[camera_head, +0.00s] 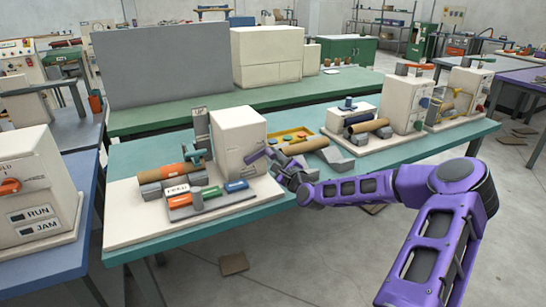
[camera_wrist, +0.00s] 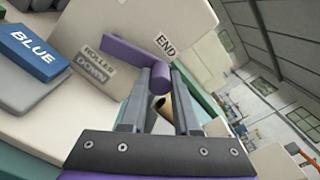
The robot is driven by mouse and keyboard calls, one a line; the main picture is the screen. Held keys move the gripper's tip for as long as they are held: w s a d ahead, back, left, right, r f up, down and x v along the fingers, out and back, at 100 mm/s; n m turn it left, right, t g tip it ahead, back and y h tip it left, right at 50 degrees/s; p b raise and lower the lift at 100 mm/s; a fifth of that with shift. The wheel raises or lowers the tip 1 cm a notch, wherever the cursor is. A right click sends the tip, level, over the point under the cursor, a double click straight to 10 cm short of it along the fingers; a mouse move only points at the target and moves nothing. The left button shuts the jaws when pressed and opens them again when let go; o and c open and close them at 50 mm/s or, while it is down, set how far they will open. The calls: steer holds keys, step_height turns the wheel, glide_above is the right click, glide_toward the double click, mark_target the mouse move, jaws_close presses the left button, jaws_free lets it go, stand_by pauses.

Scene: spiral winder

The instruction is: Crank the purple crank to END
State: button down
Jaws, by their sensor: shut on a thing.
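The purple crank (camera_head: 256,155) is on the front side of the white machine box (camera_head: 236,128). In the wrist view its flat purple arm (camera_wrist: 122,58) runs down-right across the white face to a round purple handle (camera_wrist: 159,84). My gripper (camera_head: 275,158) is shut on that handle, with one finger on each side. The END label (camera_wrist: 165,43) is on the face, just above the handle end of the crank. A ROLLER DOWN label (camera_wrist: 95,66) is to the left, below the arm. The crank's pivot is not clear.
Orange, green and blue (camera_head: 236,186) labelled blocks sit in front of the box. A roll with an orange band (camera_head: 165,172) lies to the left. A yellow tray (camera_head: 291,135), brown roll (camera_head: 306,145) and grey block (camera_head: 338,160) are close on the right.

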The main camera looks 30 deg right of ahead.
steer(key=c, duration=0.6)
jaws_free()
steer(key=shift+c, duration=0.2)
steer(key=shift+s, duration=0.1)
steer(key=s+p, duration=0.1)
steer(key=s, duration=1.6)
steer(key=shift+s, duration=0.15)
